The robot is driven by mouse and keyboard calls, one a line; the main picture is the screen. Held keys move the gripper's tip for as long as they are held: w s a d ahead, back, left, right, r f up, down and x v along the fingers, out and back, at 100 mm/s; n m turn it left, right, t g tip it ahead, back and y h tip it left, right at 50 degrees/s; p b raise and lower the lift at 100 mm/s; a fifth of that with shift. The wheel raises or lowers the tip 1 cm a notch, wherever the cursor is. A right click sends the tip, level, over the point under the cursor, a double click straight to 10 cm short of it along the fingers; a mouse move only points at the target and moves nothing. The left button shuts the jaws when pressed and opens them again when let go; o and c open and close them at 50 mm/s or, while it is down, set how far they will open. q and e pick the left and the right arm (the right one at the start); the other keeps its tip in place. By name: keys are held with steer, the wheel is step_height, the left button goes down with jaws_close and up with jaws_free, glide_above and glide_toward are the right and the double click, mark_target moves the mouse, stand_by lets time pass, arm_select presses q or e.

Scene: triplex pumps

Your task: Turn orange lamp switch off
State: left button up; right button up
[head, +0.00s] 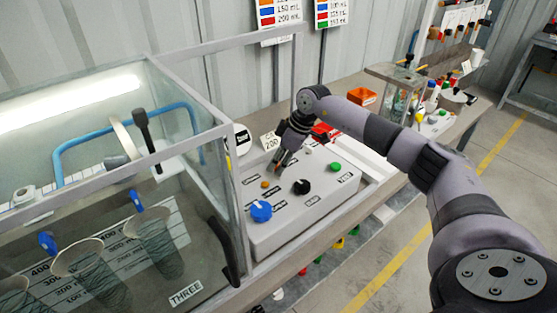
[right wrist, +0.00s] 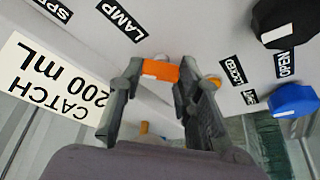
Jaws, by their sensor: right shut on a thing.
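The orange lamp switch (right wrist: 158,70) sits on the light grey control panel (right wrist: 200,28), with the LAMP label (right wrist: 122,18) beside it in the right wrist view. My right gripper (right wrist: 157,76) is shut on the switch, one finger on each side of it. In the head view, my right gripper (head: 278,167) reaches down onto the back left part of the panel (head: 300,222) and mostly hides the switch. Whether the switch stands at on or off cannot be told. My left gripper is not in view.
A blue knob (head: 261,211), a black knob (head: 301,187), a green button (head: 334,167) and a small orange knob (head: 265,184) are on the same panel. A CATCH 200 mL sign (right wrist: 58,78) stands close behind. A glass case (head: 186,92) stands at the left.

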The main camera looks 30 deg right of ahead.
steer(key=n+g, duration=0.1)
steer(key=n, duration=0.1)
steer(key=n+y+p, duration=0.1)
steer(key=n, duration=0.2)
steer(key=shift+w+r+g, duration=0.1)
steer(key=shift+w+g, duration=0.05)
steer(key=shift+g, duration=0.25)
steer(key=shift+w+n+g+y+b, duration=0.15)
steer(key=shift+n+g+b, duration=0.2)
steer(key=shift+n, duration=0.9)
steer(key=shift+s+n+g+y+b, duration=0.15)
steer(key=shift+n+g, duration=0.3)
steer(key=shift+n, duration=0.8)
steer(key=shift+w+d, duration=0.1)
steer(key=o, duration=1.1)
steer(key=shift+o, duration=0.2)
steer(key=v, duration=1.1)
steer(key=shift+r, duration=0.4)
steer(key=shift+d+f, duration=0.1)
